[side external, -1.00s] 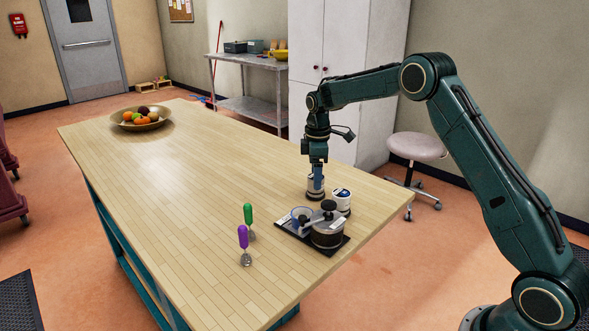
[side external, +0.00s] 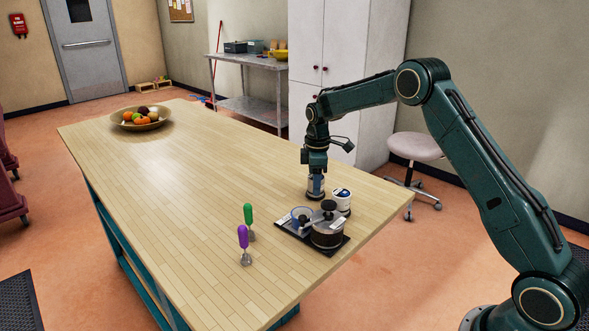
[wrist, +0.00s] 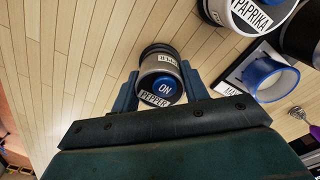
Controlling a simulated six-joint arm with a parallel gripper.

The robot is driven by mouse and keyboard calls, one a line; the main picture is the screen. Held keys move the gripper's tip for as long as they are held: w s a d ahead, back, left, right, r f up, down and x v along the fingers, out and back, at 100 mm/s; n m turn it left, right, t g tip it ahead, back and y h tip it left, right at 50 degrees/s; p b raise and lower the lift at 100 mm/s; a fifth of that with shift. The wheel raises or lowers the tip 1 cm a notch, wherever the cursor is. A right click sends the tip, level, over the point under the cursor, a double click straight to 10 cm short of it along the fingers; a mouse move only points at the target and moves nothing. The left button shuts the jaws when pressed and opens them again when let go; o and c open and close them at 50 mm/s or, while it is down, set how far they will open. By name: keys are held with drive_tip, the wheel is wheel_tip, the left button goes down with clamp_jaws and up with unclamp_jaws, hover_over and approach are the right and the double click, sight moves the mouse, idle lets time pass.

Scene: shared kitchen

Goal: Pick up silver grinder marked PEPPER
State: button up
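The silver grinder marked PEPPER (wrist: 152,69) has a blue cap marked ON. It stands upright on the wooden table (side external: 205,160), and its label faces my wrist camera. In the side view the grinder (side external: 316,190) is directly below my gripper (side external: 316,180), whose fingers hide its upper part. In the wrist view my gripper's two blue fingers (wrist: 160,85) lie on either side of the grinder, close against it. I cannot tell whether they press on it or leave a thin gap.
A white canister marked PAPRIKA (wrist: 248,14) stands close by. A fruit bowl (side external: 160,125) sits far off; the table's middle is clear.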

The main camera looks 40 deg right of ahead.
drive_tip(key=c, duration=0.5)
drive_tip(key=shift+o, duration=0.2)
drive_tip(key=shift+r, duration=0.1)
wheel_tip(320, 180, up, 20)
idle(0.4)
idle(0.5)
